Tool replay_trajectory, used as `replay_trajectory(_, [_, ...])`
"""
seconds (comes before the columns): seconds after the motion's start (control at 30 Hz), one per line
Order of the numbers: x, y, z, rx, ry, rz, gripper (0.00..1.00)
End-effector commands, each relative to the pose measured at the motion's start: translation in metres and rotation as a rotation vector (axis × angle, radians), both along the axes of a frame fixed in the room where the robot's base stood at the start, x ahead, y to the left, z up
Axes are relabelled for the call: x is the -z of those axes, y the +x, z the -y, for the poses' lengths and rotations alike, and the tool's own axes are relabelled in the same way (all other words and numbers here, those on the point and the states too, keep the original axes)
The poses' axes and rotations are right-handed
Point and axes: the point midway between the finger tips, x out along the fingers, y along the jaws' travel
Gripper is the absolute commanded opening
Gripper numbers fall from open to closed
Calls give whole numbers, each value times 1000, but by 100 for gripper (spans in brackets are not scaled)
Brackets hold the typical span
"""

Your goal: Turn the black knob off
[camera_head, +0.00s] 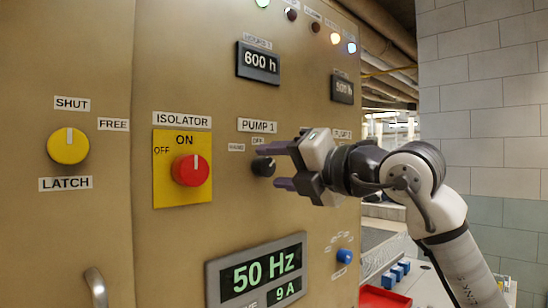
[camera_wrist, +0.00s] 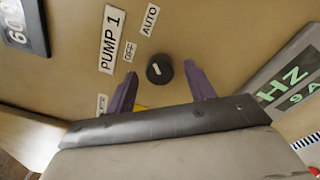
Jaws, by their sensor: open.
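The black knob (camera_head: 263,167) is on the tan panel under the PUMP 1 label. In the wrist view the knob (camera_wrist: 159,69) shows a short white mark; I cannot tell for certain which label it points at. An OFF label (camera_wrist: 130,50) and an AUTO label (camera_wrist: 150,20) are beside it, and a third label (camera_wrist: 102,103) is partly hidden by a finger. My gripper (camera_head: 272,168) is open, its purple fingers on either side of the knob in both views. I see no clear contact between the fingers (camera_wrist: 162,84) and the knob.
Left of the knob is the red isolator knob (camera_head: 190,170) on a yellow plate, then a yellow latch knob (camera_head: 68,146). A 50 Hz display (camera_head: 256,272) is below. A blue knob (camera_head: 344,256) is at lower right. A panel handle (camera_head: 96,288) sticks out at lower left.

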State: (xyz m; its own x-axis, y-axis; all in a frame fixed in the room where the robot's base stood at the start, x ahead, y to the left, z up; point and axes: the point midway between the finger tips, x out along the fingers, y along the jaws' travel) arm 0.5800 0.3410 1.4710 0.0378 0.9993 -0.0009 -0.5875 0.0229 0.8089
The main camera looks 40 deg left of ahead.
Motion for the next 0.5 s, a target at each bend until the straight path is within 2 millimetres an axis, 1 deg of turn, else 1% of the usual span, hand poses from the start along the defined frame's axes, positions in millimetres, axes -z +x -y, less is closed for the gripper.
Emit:
replay_trajectory(0.03, [-1,0,-6,-2,0,-2,54])
replay_trajectory(0.13, [0,1,-11,-1,1,-1,54])
replay_trajectory(0.43, [1,0,-13,-1,1,-1,54])
replay_trajectory(0.47, [1,1,-13,-1,1,-1,51])
replay_trajectory(0.5, [1,0,-13,-1,1,-1,46])
